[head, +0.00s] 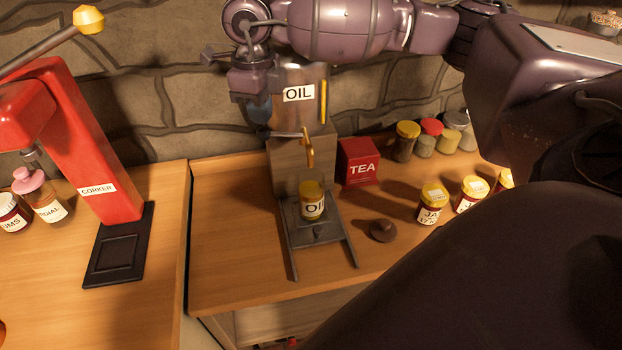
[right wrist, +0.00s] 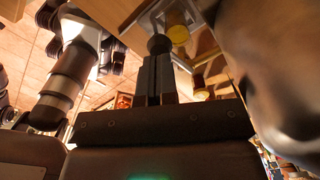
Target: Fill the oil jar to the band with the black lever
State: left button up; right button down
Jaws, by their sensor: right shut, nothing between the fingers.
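The metal oil tank (head: 300,76) with an OIL label sits on a wooden block against the wall. Its brass spout (head: 309,150) hangs above the oil jar (head: 313,208), which stands upright on a dark metal stand (head: 318,235). The jar looks golden near its top; its level against any band is unclear. My right gripper (head: 258,110) is at the tank's left side, fingers shut and empty. In the right wrist view a black knob (right wrist: 159,44), seemingly the lever's, is at the fingertips (right wrist: 157,62); contact is unclear. The jar's golden top (right wrist: 178,34) shows beyond.
A red TEA tin (head: 360,163) stands right of the tank block. A red corker (head: 85,150) stands left, across a table gap. My right arm spans the top.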

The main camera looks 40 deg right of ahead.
jog(key=shift+r+p, duration=0.4)
jog(key=shift+r, duration=0.4)
notch_tip(320, 180, up, 2)
jog(key=shift+r+p, duration=0.1)
jog(key=shift+p, duration=0.4)
jog(key=shift+r+p, duration=0.35)
jog(key=shift+r, duration=0.35)
jog(key=shift+f, duration=0.1)
